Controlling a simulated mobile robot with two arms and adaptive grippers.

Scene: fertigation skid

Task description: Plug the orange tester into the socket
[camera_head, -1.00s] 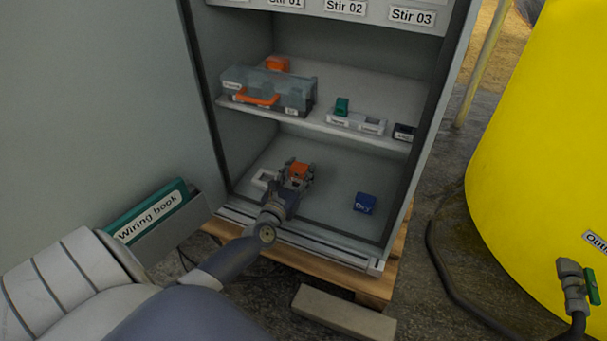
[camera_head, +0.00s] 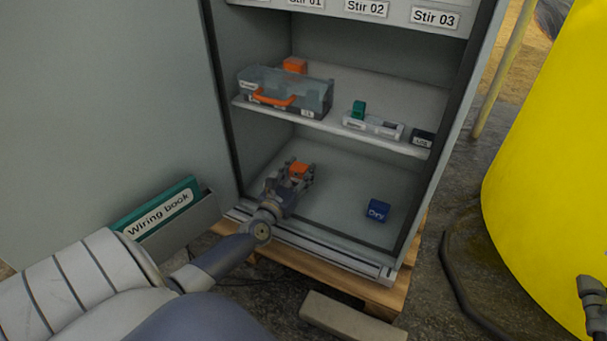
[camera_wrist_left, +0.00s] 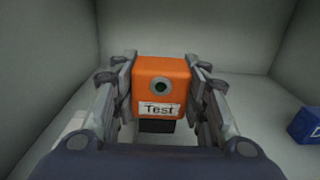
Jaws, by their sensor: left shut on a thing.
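The orange tester (camera_head: 299,169), a block labelled "Test", is in my left gripper (camera_head: 298,178) low inside the cabinet. In the left wrist view the tester (camera_wrist_left: 161,80) sits upright between the two fingers, with a round dark port on its face and a dark part below. My left gripper is shut on its sides. A pale piece (camera_wrist_left: 75,123) shows low at the left behind the finger in the wrist view; it is mostly hidden, and I cannot tell if it is the socket. I cannot tell whether the tester touches anything below.
A blue block (camera_head: 377,210) lies right of the gripper on the cabinet floor. The shelf (camera_head: 330,126) above holds a clear case (camera_head: 285,92), a white strip (camera_head: 372,126) with a green block (camera_head: 358,109), and a black block (camera_head: 422,140). Cabinet side walls bound the space.

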